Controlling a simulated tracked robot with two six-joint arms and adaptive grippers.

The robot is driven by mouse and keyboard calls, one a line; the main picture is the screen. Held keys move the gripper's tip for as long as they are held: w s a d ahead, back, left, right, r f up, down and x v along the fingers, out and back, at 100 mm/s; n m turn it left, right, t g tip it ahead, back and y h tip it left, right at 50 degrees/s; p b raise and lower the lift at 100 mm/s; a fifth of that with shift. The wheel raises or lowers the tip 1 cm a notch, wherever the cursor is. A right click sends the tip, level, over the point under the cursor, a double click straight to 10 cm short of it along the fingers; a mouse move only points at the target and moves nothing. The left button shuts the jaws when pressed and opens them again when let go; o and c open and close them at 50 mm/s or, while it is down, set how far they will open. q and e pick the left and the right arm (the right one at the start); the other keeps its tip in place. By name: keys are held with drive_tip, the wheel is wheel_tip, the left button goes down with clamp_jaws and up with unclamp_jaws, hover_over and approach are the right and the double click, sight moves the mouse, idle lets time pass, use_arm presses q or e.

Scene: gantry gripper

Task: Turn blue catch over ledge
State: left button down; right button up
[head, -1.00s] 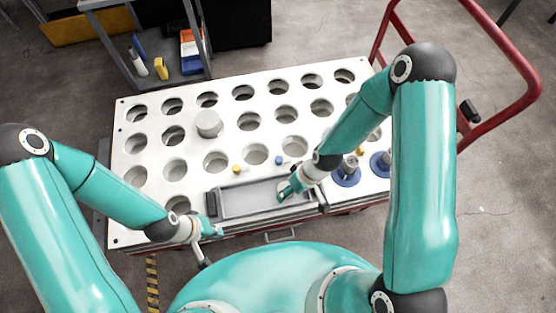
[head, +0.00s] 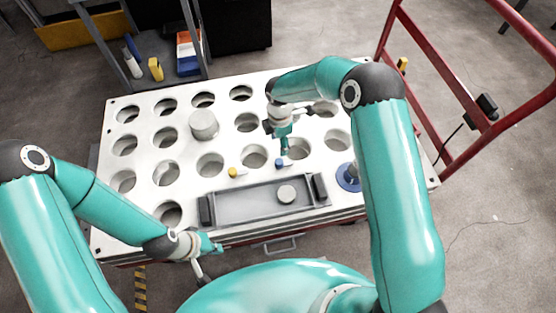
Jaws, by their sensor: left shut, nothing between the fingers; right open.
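The blue catch (head: 279,163) is a small blue knob on the white plate, just behind the rear edge of the grey tray (head: 235,207). A yellow catch (head: 233,172) sits to its left along the same edge. Which way the blue catch points is too small to tell. My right gripper (head: 284,153) points down right at the blue catch, open; whether it touches the catch I cannot tell. My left gripper (head: 215,249) is shut and empty at the plate's front edge.
The white plate (head: 140,205) has rows of round holes. A grey cylinder (head: 203,123) stands at its middle left. A blue-ringed fixture (head: 347,176) is right of the tray, partly behind my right arm. A red rail (head: 463,62) rises at the right.

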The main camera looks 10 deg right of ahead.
sight(280, 161)
wheel_tip(280, 161, down, 11)
drive_tip(key=shift+f+b, duration=0.1)
drive_tip(key=shift+b, duration=0.2)
